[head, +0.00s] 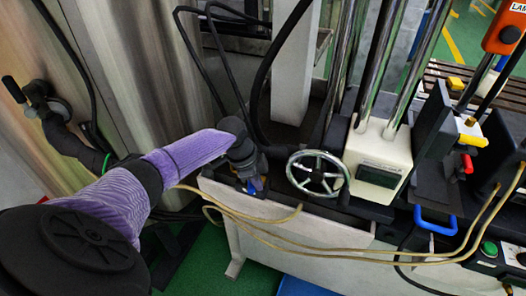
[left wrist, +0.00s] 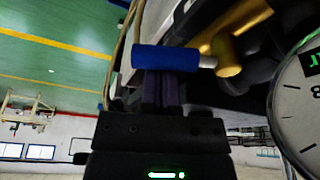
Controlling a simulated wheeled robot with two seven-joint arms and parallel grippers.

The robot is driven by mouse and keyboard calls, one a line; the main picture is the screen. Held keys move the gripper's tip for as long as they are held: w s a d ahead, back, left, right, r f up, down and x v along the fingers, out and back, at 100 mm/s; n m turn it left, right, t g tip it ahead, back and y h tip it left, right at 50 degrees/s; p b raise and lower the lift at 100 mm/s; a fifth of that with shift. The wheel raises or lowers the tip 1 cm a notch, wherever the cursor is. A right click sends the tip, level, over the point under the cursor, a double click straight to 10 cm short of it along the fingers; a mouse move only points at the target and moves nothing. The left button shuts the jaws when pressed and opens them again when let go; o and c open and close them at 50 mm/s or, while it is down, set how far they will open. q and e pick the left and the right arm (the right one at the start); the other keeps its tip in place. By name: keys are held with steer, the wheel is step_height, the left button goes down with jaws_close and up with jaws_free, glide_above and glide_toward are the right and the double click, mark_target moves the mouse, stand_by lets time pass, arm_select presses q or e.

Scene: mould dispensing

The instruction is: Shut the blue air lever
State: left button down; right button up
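The blue air lever (left wrist: 165,58) shows in the left wrist view as a blue handle lying crosswise, joined at its right end to a brass fitting (left wrist: 228,55). My left gripper (left wrist: 163,85) has its two dark fingers close together, with their tips at the handle and partly hidden by it. I cannot tell whether they press on it. In the head view my left gripper (head: 252,180) points down at the left end of the machine's pale front, and a small blue patch shows there. My right gripper is not in view.
A round gauge (left wrist: 305,85) is close on the right in the left wrist view. In the head view a handwheel (head: 318,172) stands right of my gripper, beside a cream block (head: 380,160). Yellow hoses (head: 300,232) hang across the front. A blue handle (head: 435,221) is farther right.

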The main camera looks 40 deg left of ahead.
arm_select(q)
steer(key=m, duration=0.1)
steer(key=s+a+m, duration=0.1)
steer(key=shift+m+g+h+b, duration=0.3)
steer(key=shift+m+g, duration=0.1)
steer(key=shift+s+a, duration=0.2)
steer(key=shift+a, duration=0.1)
stand_by(0.4)
steer(key=r+p, duration=0.1)
steer(key=r, duration=0.2)
steer(key=r+p, duration=0.1)
steer(key=r, duration=0.2)
steer(key=d+r+p, duration=0.1)
steer(key=r+p, duration=0.1)
steer(key=shift+r, duration=0.4)
steer(key=shift+f, duration=0.1)
